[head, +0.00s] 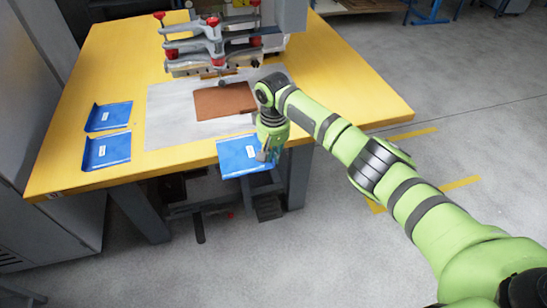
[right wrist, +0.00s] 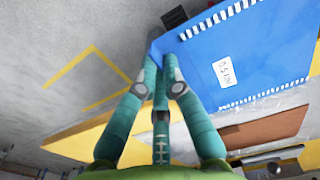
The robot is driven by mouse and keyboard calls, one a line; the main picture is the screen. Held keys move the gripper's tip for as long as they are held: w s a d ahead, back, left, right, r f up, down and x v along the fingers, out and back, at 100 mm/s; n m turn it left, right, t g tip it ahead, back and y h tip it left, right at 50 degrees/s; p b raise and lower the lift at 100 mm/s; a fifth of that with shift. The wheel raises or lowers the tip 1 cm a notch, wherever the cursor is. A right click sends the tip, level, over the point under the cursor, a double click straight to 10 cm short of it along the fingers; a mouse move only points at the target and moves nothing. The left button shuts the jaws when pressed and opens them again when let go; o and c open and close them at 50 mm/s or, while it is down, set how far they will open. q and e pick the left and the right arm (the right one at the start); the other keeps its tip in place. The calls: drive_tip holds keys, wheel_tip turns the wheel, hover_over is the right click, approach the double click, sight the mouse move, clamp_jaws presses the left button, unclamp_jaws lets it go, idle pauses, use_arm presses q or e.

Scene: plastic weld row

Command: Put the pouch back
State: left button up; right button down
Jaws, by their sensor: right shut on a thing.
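A flat blue pouch (head: 238,160) with a small white label is at the front edge of the yellow table, partly out over the floor. My right gripper (head: 266,154) is shut on its right side. In the right wrist view the fingers (right wrist: 160,72) pinch a corner of the blue pouch (right wrist: 245,65), which has white stitch marks along its edges. Two similar blue pouches, one farther back (head: 109,116) and one nearer (head: 107,151), lie on the left of the table. My left gripper is out of view.
The yellow table (head: 355,98) carries a grey mat (head: 170,115) with a brown sheet (head: 222,102) on it. A grey press with red knobs (head: 205,45) stands behind. A grey cabinet (head: 30,90) is at the left. The table's right side is bare.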

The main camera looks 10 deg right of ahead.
drive_tip(key=s+p, duration=1.1)
drive_tip(key=s, duration=0.2)
drive_tip(key=shift+d+p, duration=0.25)
drive_tip(key=shift+p, duration=0.05)
drive_tip(key=shift+r, duration=0.1)
